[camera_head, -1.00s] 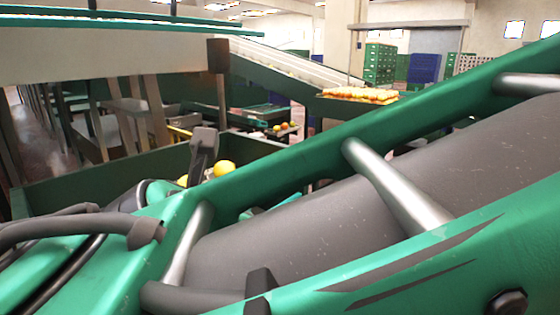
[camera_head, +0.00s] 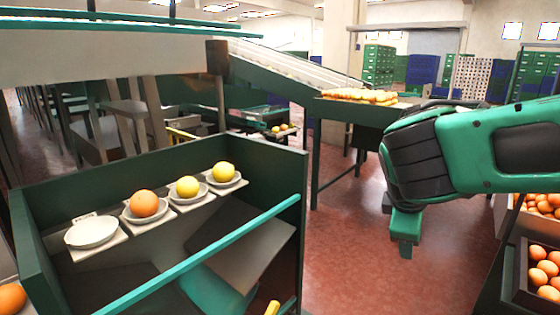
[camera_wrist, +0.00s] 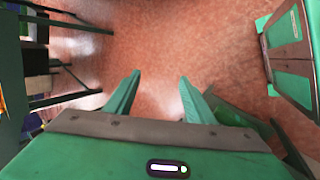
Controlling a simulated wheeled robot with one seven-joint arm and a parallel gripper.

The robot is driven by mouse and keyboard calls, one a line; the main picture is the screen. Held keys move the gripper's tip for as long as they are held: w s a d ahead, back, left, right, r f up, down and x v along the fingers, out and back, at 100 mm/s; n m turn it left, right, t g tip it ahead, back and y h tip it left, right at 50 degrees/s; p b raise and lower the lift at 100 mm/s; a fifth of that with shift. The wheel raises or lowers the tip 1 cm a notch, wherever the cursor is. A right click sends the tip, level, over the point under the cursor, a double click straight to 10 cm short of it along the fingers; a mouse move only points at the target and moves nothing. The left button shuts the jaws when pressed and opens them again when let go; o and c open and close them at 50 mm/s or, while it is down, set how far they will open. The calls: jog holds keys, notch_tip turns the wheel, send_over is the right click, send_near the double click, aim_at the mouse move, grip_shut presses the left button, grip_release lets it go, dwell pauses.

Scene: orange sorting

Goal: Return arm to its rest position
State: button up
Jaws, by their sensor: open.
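My arm reaches in from the right of the head view, and my gripper (camera_head: 405,245) hangs at its end over open floor, to the right of the green bin. In the wrist view my gripper (camera_wrist: 158,88) shows two green fingers spread apart with nothing between them, above the reddish floor. An orange (camera_head: 144,203) and two yellow fruits, one in the middle (camera_head: 187,187) and one at the right (camera_head: 223,172), sit on white dishes along the bin's shelf. The leftmost dish (camera_head: 91,231) is empty.
The green bin (camera_head: 265,170) with a teal rail (camera_head: 215,247) stands at the left front. Crates of oranges (camera_head: 522,290) stand at the lower right. A conveyor (camera_head: 290,68) runs behind, ending at a fruit-covered table (camera_head: 340,103). The floor (camera_head: 350,235) between is clear.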

jog(key=s+d+f+m+g+y, duration=0.2)
jog(key=s+d+f+m+g, duration=0.25)
jog(key=s+d+m, duration=0.65)
jog(key=s+d+f+m+y, duration=0.2)
jog(key=s+f+m, duration=0.1)
jog(key=s+m, duration=0.4)
jog(key=s, duration=0.3)
jog(key=shift+s+d+f+m+y, duration=0.2)
jog(key=shift+s+d+m+y, duration=0.05)
jog(key=shift+d+m+y, duration=0.05)
jog(key=shift+g, duration=0.25)
jog(key=shift+w+f, duration=0.25)
jog(key=shift+w, duration=0.4)
